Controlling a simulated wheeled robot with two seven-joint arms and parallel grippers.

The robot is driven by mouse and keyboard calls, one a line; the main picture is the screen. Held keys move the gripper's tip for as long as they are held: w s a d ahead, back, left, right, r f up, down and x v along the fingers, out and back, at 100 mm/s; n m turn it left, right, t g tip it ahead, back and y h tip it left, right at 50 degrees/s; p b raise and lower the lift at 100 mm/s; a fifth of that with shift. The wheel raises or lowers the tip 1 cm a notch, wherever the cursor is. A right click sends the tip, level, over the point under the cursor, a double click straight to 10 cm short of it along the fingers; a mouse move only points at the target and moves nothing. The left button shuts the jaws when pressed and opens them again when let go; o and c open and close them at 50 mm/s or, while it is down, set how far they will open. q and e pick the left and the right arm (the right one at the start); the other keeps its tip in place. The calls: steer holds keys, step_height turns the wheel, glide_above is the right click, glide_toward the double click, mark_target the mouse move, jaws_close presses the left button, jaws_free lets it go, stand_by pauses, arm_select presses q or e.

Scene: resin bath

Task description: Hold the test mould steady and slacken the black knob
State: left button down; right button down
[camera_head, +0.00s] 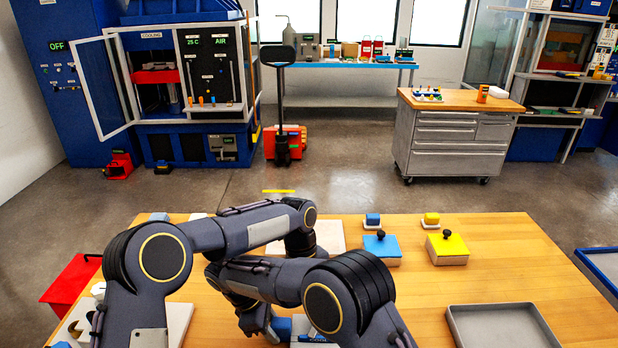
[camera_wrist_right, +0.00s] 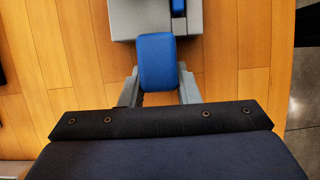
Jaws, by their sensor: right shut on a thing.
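My right gripper (camera_head: 262,322) is low over the near part of the wooden table. In the right wrist view it (camera_wrist_right: 158,82) is shut on a blue block (camera_wrist_right: 157,60), with one finger on each side. The block also shows in the head view (camera_head: 282,327). It adjoins a grey box (camera_wrist_right: 127,20); I cannot tell whether they are joined, or whether this is the test mould. Black knobs stand on the blue-lidded box (camera_head: 382,247) and the yellow-lidded box (camera_head: 447,249). My left arm reaches over the table middle; its gripper is hidden behind my arms.
A grey tray (camera_head: 503,308) lies at the right of the table (camera_head: 545,262). A red bin (camera_head: 70,281) is at the left edge. The table between boxes and tray is clear.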

arm_select(q)
steer(key=shift+s+a, duration=0.1)
steer(key=shift+s, duration=0.2)
stand_by(0.4)
steer(key=shift+a, duration=0.1)
steer(key=s+v, duration=0.1)
steer(key=v, duration=0.5)
steer(key=shift+w, duration=0.25)
steer(key=shift+r, duration=0.15)
steer(key=w+d+f, duration=0.1)
steer(key=d+f, duration=0.2)
steer(key=f, duration=0.3)
stand_by(0.7)
steer(key=shift+s+d, duration=0.15)
stand_by(0.8)
